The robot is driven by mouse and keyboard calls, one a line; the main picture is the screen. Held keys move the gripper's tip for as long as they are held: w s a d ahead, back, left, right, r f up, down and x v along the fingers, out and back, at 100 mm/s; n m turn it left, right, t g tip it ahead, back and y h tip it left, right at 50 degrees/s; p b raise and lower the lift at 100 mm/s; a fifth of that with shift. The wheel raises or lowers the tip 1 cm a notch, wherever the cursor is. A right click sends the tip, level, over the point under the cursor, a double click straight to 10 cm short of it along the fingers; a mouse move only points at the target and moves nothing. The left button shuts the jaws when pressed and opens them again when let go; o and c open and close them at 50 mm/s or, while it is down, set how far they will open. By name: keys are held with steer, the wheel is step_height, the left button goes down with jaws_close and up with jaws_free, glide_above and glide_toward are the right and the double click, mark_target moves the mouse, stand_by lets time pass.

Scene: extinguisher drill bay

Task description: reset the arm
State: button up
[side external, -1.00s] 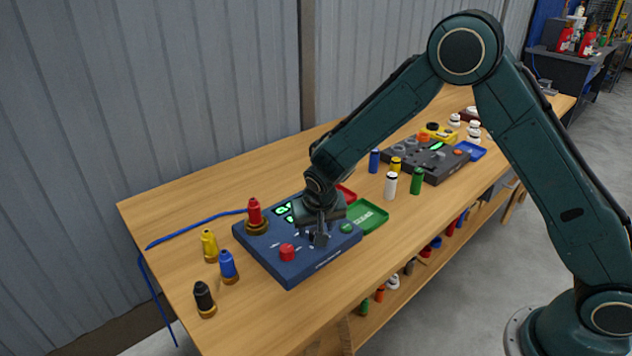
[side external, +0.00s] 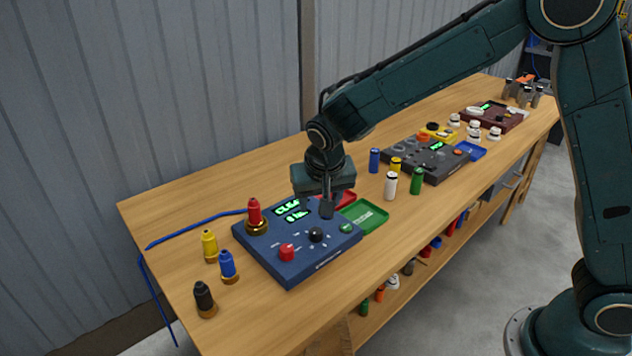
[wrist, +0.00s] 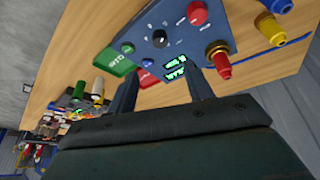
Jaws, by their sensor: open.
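My gripper (side external: 317,207) is open and empty in the side external view. It hangs above the back part of a blue control box (side external: 290,268) and covers part of the box's top. In the wrist view the two fingers (wrist: 162,92) stand apart with nothing between them, and the blue box (wrist: 178,45) lies beyond them. The box has a lit green display (side external: 290,210), a black knob (side external: 316,235), a red button (side external: 287,252) and a green button (side external: 346,228). A red extinguisher-like piece (side external: 254,211) stands on its left corner in a brass-coloured base.
Yellow (side external: 209,245), blue (side external: 228,266) and black (side external: 204,299) pieces stand left of the box. A green tray (side external: 366,214) and a red tray (side external: 340,198) adjoin it. Several small cylinders and a dark grey device (side external: 427,160) stand to the right.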

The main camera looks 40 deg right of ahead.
steer(key=shift+r, duration=0.15)
steer(key=s+d+r+n+y, duration=0.1)
steer(key=s+d+r, duration=0.2)
steer(key=s+r, duration=0.25)
steer(key=s+d+r+n+t, duration=0.1)
steer(key=s+d+r, duration=0.25)
steer(key=s, duration=0.35)
steer(key=s+d+r+n+y, duration=0.1)
steer(key=s+d+r, duration=0.1)
steer(key=s+r, duration=0.4)
steer(key=s+f+n, duration=0.1)
steer(key=s+n, duration=0.1)
steer(key=s, duration=0.8)
steer(key=shift+d+f+t+y, duration=0.15)
steer(key=shift+d+t+y, duration=0.15)
steer(key=shift+d+t, duration=0.1)
